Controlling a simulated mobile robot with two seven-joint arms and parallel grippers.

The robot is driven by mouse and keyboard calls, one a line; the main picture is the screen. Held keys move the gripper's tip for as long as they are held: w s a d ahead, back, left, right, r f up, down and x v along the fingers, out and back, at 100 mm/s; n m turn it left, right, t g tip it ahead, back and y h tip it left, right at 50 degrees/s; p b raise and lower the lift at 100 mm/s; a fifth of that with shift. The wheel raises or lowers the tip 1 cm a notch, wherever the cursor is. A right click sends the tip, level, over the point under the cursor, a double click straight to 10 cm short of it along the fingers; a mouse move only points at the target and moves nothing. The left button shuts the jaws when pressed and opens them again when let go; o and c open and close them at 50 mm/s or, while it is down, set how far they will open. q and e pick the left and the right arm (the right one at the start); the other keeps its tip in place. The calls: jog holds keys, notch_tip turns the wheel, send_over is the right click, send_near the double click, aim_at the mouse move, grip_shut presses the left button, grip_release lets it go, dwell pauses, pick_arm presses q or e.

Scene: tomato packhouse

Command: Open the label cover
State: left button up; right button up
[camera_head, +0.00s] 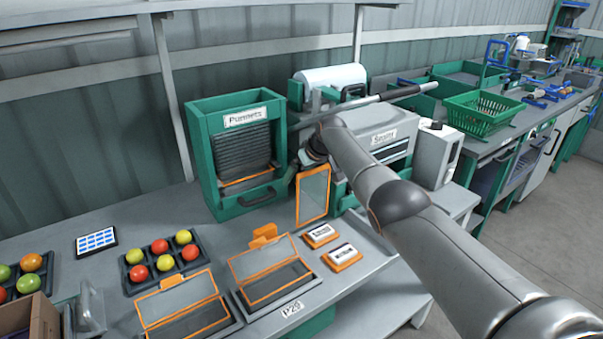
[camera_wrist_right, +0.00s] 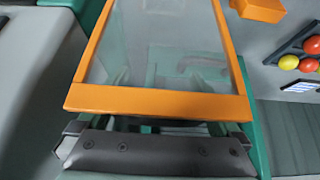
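My right gripper (camera_head: 311,152) is at the cover's upper edge in the head view, mostly hidden by my own wrist. In the right wrist view, a dark padded part of it lies just below the bar. Its fingertips are not clear, and I cannot tell whether they touch the cover. My left gripper is not in view.
Two orange-framed lids (camera_head: 231,267) (camera_head: 146,323) rise from the bench. Two small orange-based blocks (camera_head: 321,243) (camera_head: 342,266) lie near its edge. The green punnet holder (camera_head: 198,155) and a grey machine (camera_head: 375,122) stand behind. A tomato tray (camera_head: 154,285) is at left.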

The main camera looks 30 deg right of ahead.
jog(key=shift+r, duration=0.2)
jog(key=p+v, duration=0.2)
jog(key=shift+s+r+p, duration=0.1)
jog(key=shift+r+p, duration=0.25)
jog(key=shift+p, duration=0.05)
jog(key=v, duration=0.9)
jog(key=shift+s+b, duration=0.3)
jog(key=shift+s, duration=0.05)
jog(key=shift+r, duration=0.1)
jog(key=shift+c, duration=0.2)
